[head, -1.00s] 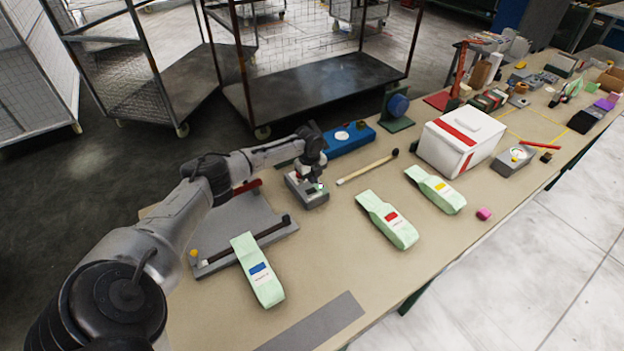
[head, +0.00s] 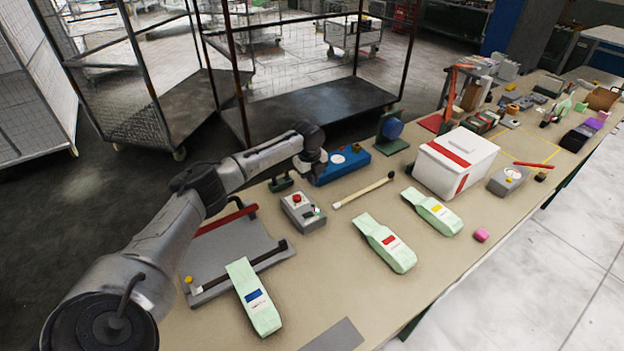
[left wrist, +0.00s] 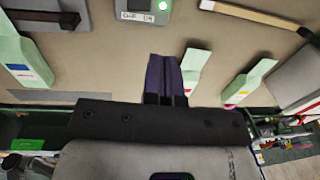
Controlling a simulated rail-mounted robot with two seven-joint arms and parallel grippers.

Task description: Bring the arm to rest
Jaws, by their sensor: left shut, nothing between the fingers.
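My left arm (head: 190,205) reaches in from the left over the bench. My left gripper (head: 314,172) is behind and above the grey control box (head: 302,211), apart from it. In the left wrist view the two dark fingers (left wrist: 164,76) are shut together with nothing between them. The box has a red button on top and also shows at the top of the left wrist view (left wrist: 137,14), with a lit green lamp. My right gripper is not in view.
Three pale green pouches, blue-marked (head: 253,297), red-marked (head: 385,243) and yellow-marked (head: 433,211), lie on the bench. A grey board with a bar (head: 228,250) is at left, a blue device (head: 342,166) behind, a white box (head: 456,163) at right.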

